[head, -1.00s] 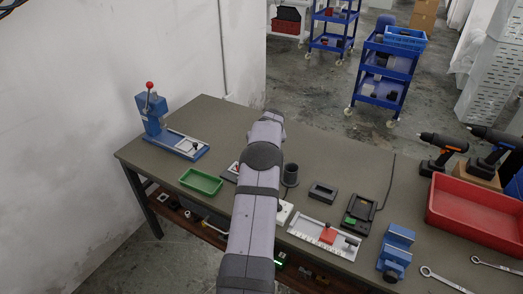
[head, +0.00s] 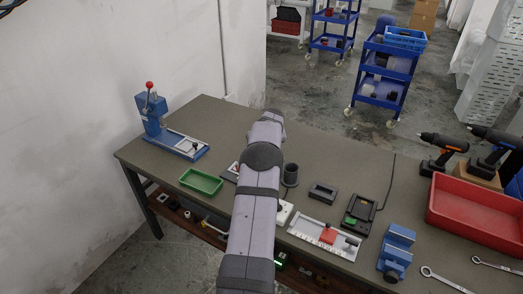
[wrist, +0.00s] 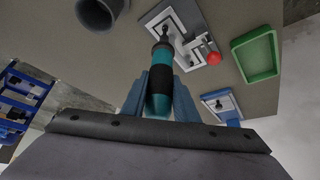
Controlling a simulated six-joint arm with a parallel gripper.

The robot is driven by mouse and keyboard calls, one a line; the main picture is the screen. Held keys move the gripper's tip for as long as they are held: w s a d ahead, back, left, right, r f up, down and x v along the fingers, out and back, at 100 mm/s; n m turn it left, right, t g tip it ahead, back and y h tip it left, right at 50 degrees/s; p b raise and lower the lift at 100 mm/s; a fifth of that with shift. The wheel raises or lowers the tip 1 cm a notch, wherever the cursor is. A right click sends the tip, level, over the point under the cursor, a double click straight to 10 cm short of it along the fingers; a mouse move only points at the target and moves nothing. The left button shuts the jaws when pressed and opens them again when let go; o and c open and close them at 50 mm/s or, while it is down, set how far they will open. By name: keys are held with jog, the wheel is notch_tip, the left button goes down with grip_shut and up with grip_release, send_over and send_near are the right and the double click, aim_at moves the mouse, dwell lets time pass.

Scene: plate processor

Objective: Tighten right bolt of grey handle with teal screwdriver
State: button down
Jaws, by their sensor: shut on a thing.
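The teal screwdriver (wrist: 160,80) with black bands is held in my gripper (wrist: 160,92), between its blue fingers, in the wrist view. Its shaft points at a fixture (wrist: 188,48) with white plates on a grey base and a red knob (wrist: 213,58). The tip is over the fixture's near-left part; I cannot tell whether it touches a bolt. The grey handle and its right bolt cannot be made out clearly. In the head view my arm hides the gripper, the screwdriver and part of the fixture (head: 231,171).
A green tray (head: 201,182) and a blue press (head: 172,135) stand left of the fixture. A dark cup (head: 290,174) stands close on the right.

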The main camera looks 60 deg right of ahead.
jog(key=shift+r, duration=0.1)
jog(key=shift+r+p, duration=2.05)
jog(key=shift+r, duration=1.45)
jog(key=shift+w, duration=0.1)
